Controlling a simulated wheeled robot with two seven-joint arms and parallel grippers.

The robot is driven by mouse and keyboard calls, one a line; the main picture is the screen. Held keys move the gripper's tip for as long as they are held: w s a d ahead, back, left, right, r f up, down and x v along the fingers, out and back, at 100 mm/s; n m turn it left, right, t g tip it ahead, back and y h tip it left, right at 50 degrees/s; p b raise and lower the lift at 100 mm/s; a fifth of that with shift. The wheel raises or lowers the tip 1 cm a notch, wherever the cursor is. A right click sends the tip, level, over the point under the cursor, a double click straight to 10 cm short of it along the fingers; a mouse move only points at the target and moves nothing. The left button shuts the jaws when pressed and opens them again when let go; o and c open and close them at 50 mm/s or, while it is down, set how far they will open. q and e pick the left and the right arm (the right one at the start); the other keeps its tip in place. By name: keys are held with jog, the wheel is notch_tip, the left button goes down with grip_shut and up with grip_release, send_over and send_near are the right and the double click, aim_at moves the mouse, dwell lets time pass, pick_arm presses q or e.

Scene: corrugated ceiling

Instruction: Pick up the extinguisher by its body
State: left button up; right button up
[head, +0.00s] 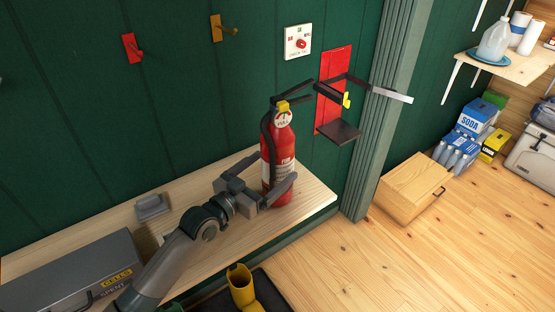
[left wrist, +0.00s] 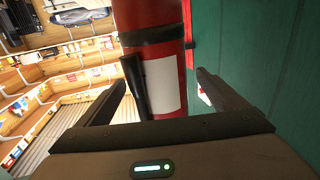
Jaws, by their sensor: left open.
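The red extinguisher (head: 279,160) stands upright near the right end of the wooden bench. It has a black handle and hose, a yellow tag and a white label. My left gripper (head: 266,183) is low at its body, with its open fingers on either side of it. In the left wrist view the extinguisher (left wrist: 162,70) fills the space beyond and between the two fingertips (left wrist: 160,80). Whether the fingers touch the body cannot be told. My right gripper is not in view.
The wooden bench (head: 312,195) runs along the green wall. A grey case (head: 70,275) and a small grey object (head: 152,206) are on it. A red wall bracket (head: 333,90) with a black shelf is behind right. Yellow boots (head: 242,288) stand in front. A wooden box (head: 412,187) is on the floor.

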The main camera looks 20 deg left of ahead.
pick_arm(q)
jog(key=x, duration=0.3)
jog(key=shift+w+d+p, duration=0.15)
jog(key=shift+p, duration=0.25)
jog(key=c, duration=1.8)
jog(key=shift+r, duration=0.35)
jog(key=c, duration=0.3)
jog(key=shift+w+f, duration=0.1)
jog(key=shift+c, duration=0.2)
